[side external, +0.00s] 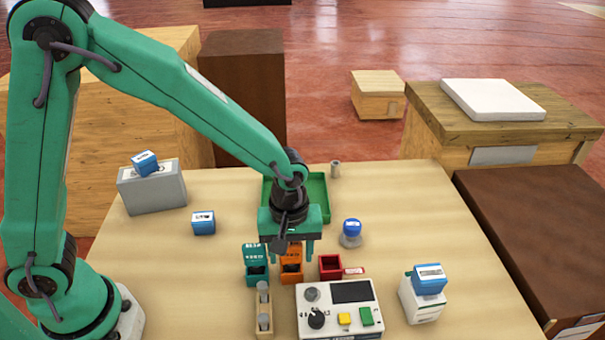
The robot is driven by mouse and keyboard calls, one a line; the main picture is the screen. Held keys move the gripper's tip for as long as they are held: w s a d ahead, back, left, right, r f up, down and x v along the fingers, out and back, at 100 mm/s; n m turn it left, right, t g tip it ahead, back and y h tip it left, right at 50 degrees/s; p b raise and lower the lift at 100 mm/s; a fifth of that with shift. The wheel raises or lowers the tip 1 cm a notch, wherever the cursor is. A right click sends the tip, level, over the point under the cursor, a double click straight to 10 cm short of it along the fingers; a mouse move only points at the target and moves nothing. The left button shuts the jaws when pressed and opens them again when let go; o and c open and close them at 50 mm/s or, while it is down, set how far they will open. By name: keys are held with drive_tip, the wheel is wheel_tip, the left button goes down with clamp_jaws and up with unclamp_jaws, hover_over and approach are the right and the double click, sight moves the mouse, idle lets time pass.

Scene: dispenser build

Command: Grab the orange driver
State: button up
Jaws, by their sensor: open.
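The orange item (292,271) is a small open-topped box with a dark opening and an upright lettered orange panel behind it. It stands on the pale wooden table between a teal box and a red box. I cannot make out a separate driver shape, so I cannot tell whether one is in the box. My gripper (289,252) points down over the orange item, its green fingers spread to either side. It is open and appears empty. The gripper partly covers the orange panel. I cannot tell whether the fingers touch anything.
The teal box (256,273) and red box (330,267) stand close on either side. A control panel (338,316) and a wooden holder (265,320) with grey cylinders are in front. A green tray (317,188) lies behind.

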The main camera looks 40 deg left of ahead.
drive_tip(key=shift+c, duration=0.2)
idle(0.3)
drive_tip(key=c, duration=0.8)
drive_tip(key=shift+r, duration=5)
